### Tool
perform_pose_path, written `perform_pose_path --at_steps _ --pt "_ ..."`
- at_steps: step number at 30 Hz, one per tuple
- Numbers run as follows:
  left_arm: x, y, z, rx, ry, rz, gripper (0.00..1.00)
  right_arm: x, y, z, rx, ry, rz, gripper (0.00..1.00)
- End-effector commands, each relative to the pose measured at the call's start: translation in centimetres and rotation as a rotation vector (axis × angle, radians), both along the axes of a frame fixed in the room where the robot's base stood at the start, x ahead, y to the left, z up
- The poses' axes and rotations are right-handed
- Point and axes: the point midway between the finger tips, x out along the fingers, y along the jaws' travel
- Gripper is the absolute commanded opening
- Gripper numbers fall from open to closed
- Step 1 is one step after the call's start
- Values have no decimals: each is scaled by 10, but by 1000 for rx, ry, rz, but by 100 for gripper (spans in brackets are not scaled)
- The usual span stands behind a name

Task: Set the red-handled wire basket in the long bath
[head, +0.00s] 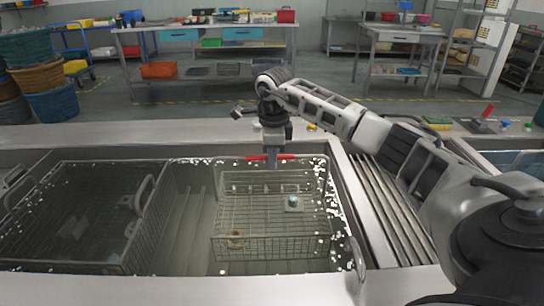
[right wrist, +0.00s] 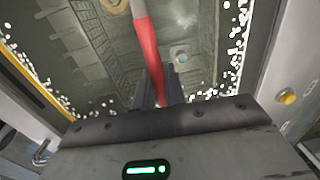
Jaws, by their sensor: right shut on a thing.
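The wire basket (head: 270,248) is in the right part of the long bath (head: 190,215), within its walls. Its red handle (head: 287,157) stands above it and also crosses the right wrist view (right wrist: 147,45). My right gripper (head: 272,160) points down over the basket, shut on the red handle. A small metal part (head: 293,203) and a brass-coloured ring (head: 235,238) show inside the basket. I cannot tell whether the basket rests on the bath's floor or hangs just above it. My left gripper is not in view.
Another wire basket (head: 150,195) with grey handles occupies the bath's left part. White foam specks line the bath's right side. A ribbed drainboard (head: 385,215) lies right of the bath. A red-handled tool (head: 487,112) and a sponge (head: 437,120) lie on the back right ledge.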

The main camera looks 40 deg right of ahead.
Motion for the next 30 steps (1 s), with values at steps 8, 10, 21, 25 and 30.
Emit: perform_pose_path --at_steps 8,10,21,25,30 --pt "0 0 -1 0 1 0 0 0 0 0 -1 1 0 32" --pt "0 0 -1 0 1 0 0 0 0 0 -1 1 0 34" --pt "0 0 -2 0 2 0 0 0 0 13 -1 -2 0 34" --pt "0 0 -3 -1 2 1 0 -1 2 37 0 -5 0 34" --pt "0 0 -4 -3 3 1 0 -4 3 75 -1 -6 0 34"
